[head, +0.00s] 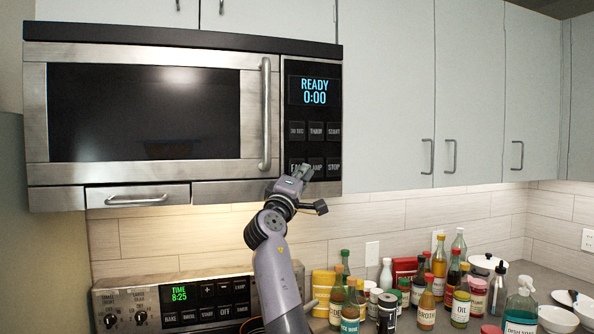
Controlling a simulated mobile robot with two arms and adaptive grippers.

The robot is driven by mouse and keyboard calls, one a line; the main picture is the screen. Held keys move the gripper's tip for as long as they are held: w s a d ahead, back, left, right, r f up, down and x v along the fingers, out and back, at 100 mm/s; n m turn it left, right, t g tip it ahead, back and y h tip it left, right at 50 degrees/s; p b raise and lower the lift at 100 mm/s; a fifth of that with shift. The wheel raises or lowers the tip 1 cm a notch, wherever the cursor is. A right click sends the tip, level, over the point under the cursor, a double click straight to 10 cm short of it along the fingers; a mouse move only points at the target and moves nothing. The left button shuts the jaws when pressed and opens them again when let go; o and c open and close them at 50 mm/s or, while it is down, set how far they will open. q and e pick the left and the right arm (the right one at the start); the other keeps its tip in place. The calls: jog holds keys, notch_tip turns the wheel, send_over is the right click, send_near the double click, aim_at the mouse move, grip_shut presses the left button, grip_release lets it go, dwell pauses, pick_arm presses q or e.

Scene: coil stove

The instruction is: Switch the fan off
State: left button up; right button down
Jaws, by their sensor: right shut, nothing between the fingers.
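The microwave (145,125) hangs under the upper cabinets, with a black button panel on its right side. The fan button (296,165) is at the left of the panel's bottom row; its label is partly hidden by my right gripper. The lamp button (317,165) is beside it, also partly covered. My right gripper (303,172) is shut and empty, its tip just in front of the lower edge of these two buttons. I cannot tell whether it touches the panel. My left gripper is not in view.
The display (314,91) reads READY 0:00. A vertical door handle (266,115) stands out left of the panel. A drawer-like front with a handle (137,200) is below. The stove's control panel (180,305) and several bottles (439,268) are lower down.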

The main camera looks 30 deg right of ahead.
jog(key=shift+s+a, duration=0.1)
jog(key=shift+s, duration=0.3)
jog(key=s+a, duration=0.1)
jog(key=s, duration=0.5)
jog(key=shift+a, duration=0.2)
jog(key=shift+w, duration=0.1)
dwell(0.4)
